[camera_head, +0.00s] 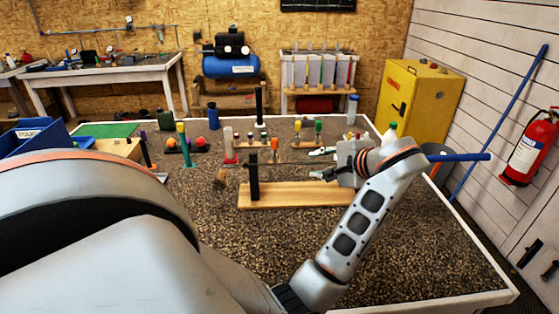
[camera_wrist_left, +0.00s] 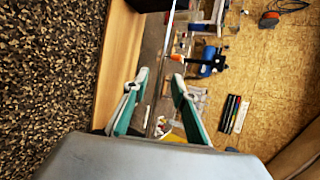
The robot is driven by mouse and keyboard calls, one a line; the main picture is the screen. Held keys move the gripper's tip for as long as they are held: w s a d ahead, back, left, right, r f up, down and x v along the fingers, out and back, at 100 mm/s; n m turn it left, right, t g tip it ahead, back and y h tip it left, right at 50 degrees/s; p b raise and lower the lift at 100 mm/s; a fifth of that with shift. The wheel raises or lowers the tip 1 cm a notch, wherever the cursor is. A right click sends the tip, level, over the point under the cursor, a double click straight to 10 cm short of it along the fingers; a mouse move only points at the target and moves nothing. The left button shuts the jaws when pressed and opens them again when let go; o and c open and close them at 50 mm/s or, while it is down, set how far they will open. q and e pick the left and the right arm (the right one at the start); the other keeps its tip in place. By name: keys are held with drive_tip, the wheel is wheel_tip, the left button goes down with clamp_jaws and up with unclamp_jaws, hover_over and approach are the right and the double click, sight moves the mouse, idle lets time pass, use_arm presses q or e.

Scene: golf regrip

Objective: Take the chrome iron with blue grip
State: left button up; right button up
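A blue grip (camera_head: 462,157) sticks out level to the right from behind my left wrist in the head view. The rest of that club is mostly hidden there by my wrist and gripper. My left gripper (camera_head: 323,163) points left, above the right part of a wooden board with a black post (camera_head: 253,178). Its two fingers are apart in the head view. In the wrist view the open fingers (camera_wrist_left: 160,78) show nothing clearly held. A thin pale rod (camera_wrist_left: 170,18), perhaps the shaft, runs near the top there. No club head is clearly visible. My right gripper is out of view.
Bottles, colored-handled tools and small racks crowd the back of the speckled table (camera_head: 230,235). A blue bin (camera_head: 35,138) stands at left. The table's front right is clear. A yellow cabinet (camera_head: 420,97) and a fire extinguisher (camera_head: 530,147) are at right.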

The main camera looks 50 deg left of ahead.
sight(305, 164)
use_arm(q)
drive_tip(key=p+x, duration=0.1)
drive_tip(key=x, duration=0.7)
drive_tip(key=shift+w, duration=0.15)
drive_tip(key=shift+d, duration=0.1)
clamp_jaws()
